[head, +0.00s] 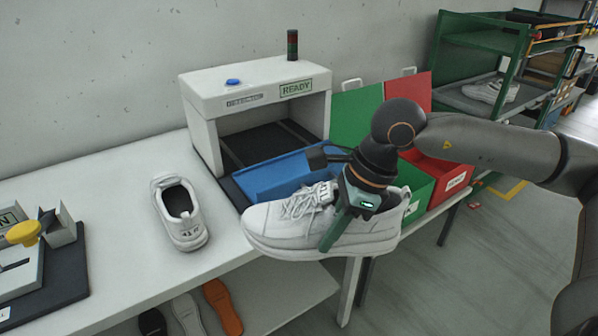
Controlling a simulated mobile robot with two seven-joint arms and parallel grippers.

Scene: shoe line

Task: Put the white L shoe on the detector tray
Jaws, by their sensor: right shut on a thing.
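My right gripper (338,222) is shut on a white shoe (280,228). It holds the shoe in front of the detector, toe to the left, with one green finger across the near side. The other finger is hidden. I cannot read whether this shoe is the L one. The blue detector tray (268,180) lies at the mouth of the white detector (208,98), behind the held shoe and partly covered by it and the gripper. A second white shoe (185,228) stands on the table left of the tray, its heel mark too small to read. My left gripper is out of view.
The detector's sign reads READY (296,87). A green bin (414,205) and a red bin (452,178) stand right of the tray. A fixture with a yellow knob (24,233) is at far left. Insoles (222,305) lie on the lower shelf. The white table (130,200) has clear room around the second shoe.

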